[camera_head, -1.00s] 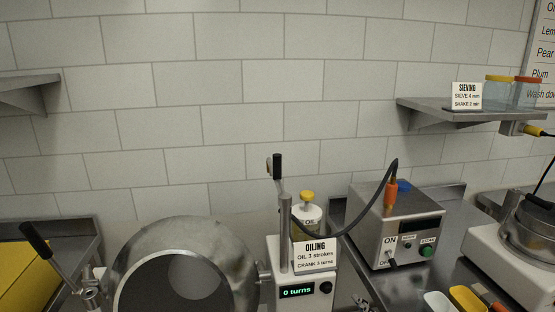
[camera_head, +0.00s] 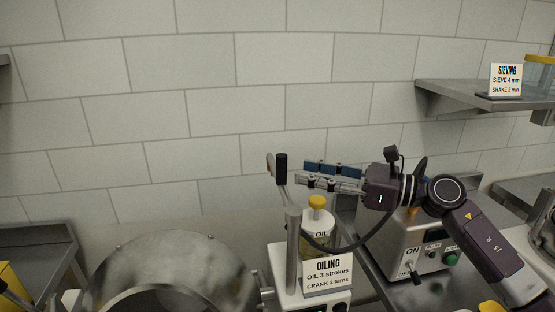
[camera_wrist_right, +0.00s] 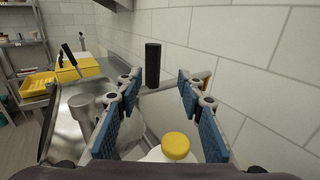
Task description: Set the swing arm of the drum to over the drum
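The steel drum (camera_head: 165,268) is at the lower left in the head view, its lower part cut off by the frame. The swing arm stands right of it on a metal post (camera_head: 293,255), with an upright black handle (camera_head: 281,168) at its top. My right gripper (camera_head: 303,173) is open and reaches in from the right, fingers pointing left, tips just short of the handle. In the right wrist view, the black handle (camera_wrist_right: 152,65) shows ahead between the two open blue-padded fingers, with no clear contact. My left gripper is not in view.
A yellow-capped oil bottle (camera_head: 317,225) stands below my right gripper, behind the OILING sign (camera_head: 328,275). A dark hose loops beside it. A steel control box (camera_head: 420,245) stands under my right arm. A wall shelf (camera_head: 460,95) is at the upper right.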

